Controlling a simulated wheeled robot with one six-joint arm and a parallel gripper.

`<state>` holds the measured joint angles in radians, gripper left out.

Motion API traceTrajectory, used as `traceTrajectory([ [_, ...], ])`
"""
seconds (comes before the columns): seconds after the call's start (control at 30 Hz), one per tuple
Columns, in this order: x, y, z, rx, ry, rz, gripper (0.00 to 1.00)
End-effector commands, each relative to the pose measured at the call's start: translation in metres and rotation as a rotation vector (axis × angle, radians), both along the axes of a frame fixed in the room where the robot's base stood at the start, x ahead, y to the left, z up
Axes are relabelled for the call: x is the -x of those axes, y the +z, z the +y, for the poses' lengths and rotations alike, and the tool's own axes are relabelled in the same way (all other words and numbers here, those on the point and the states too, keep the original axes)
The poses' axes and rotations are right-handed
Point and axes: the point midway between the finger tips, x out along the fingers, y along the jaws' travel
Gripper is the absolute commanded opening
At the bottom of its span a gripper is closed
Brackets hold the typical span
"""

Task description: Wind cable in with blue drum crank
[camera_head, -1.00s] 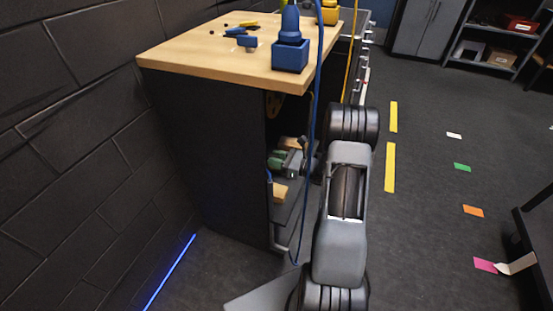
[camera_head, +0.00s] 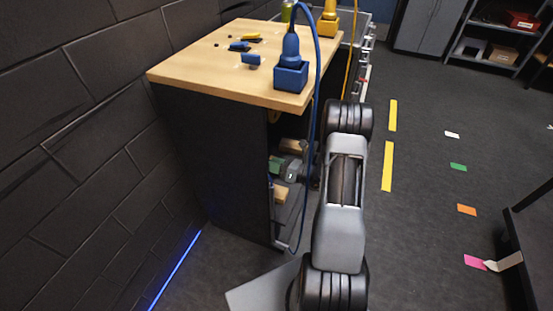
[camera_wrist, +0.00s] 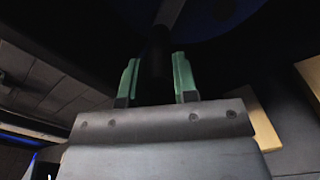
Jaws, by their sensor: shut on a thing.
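My gripper (camera_wrist: 157,76) has green fingers and is shut on a dark upright crank handle (camera_wrist: 158,52) in the wrist view. A grey crank arm (camera_wrist: 170,12) runs up from the handle. Behind it is a dark blue round drum (camera_wrist: 205,20), mostly in shadow. In the head view my gripper (camera_head: 275,164) is inside the open side of the bench, and the drum and handle cannot be made out there. The blue cable (camera_head: 315,110) loops from a blue plug (camera_head: 290,47) in a blue socket block (camera_head: 290,78) and hangs down beside the bench.
The bench (camera_head: 215,75) has a wooden top with small blue and yellow parts on it. A yellow plug block (camera_head: 327,27) stands farther back. Wooden blocks (camera_head: 280,193) show inside the bench. A dark brick wall (camera_head: 80,150) is at left; open floor lies at right.

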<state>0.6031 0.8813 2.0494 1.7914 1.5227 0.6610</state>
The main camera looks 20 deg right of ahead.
Motion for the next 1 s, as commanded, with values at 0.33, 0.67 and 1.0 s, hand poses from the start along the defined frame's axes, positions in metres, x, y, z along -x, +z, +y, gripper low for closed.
traceTrajectory([
  [0.33, 0.0032, 0.0152, 0.0046, -0.031, 0.004, 0.021, 0.00],
  [0.67, 0.0035, 0.0168, 0.0051, -0.029, 0.004, 0.018, 0.00],
  [1.0, 0.0034, 0.0166, 0.0047, -0.029, 0.004, 0.018, 0.37],
])
